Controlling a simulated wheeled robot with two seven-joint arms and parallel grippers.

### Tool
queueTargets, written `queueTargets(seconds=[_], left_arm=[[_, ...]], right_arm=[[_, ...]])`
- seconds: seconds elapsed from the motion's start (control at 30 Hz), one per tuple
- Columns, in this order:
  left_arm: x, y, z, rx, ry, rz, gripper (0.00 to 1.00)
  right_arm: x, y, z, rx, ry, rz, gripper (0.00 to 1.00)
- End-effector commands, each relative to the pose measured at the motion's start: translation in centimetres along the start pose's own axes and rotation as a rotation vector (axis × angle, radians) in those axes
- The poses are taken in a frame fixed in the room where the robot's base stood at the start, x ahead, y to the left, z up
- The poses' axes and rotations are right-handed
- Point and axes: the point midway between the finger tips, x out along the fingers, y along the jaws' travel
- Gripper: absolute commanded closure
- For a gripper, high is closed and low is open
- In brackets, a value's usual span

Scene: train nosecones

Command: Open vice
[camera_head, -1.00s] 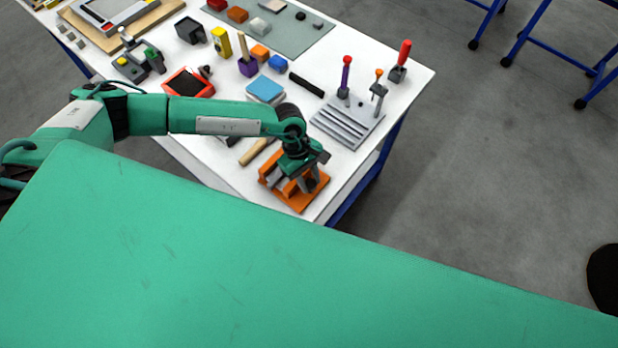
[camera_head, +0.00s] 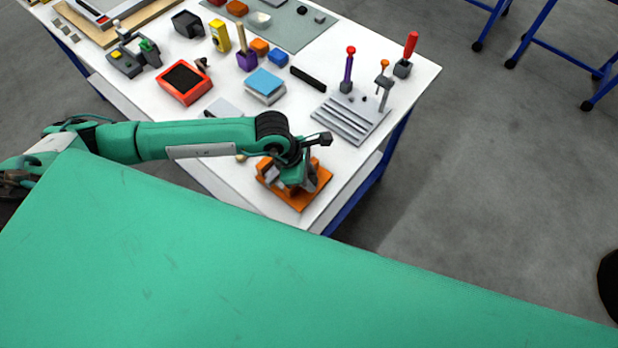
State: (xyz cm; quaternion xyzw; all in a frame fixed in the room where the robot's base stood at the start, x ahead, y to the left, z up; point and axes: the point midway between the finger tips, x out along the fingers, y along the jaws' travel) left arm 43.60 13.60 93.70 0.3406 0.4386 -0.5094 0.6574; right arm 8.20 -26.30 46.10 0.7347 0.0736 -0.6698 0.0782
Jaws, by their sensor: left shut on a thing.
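The orange vice (camera_head: 308,196) stands at the near right corner of the white table. My left gripper (camera_head: 290,187) is over the vice, pointing down, and covers much of it. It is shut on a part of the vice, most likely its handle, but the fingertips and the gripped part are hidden. How far apart the vice jaws are cannot be seen. My right gripper is not in view.
A grey slotted plate (camera_head: 352,125) with upright tools stands just behind the vice. A blue-topped block (camera_head: 265,82) and a red tray (camera_head: 184,83) lie further left on the white table (camera_head: 310,150). My green body fills the foreground.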

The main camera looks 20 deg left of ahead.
Motion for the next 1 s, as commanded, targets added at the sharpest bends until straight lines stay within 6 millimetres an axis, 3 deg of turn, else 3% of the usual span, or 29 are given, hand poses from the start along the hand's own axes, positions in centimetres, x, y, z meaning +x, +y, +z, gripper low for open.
queueTargets(seconds=[0.3, 1.0], left_arm=[[0.00, -0.02, -0.03, -0.135, 0.000, 0.056, 0.92], [-0.06, 0.01, -0.21, -0.138, 0.007, 0.057, 0.92]], right_arm=[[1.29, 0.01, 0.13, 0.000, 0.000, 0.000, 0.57], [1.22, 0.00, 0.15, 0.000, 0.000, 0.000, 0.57]])
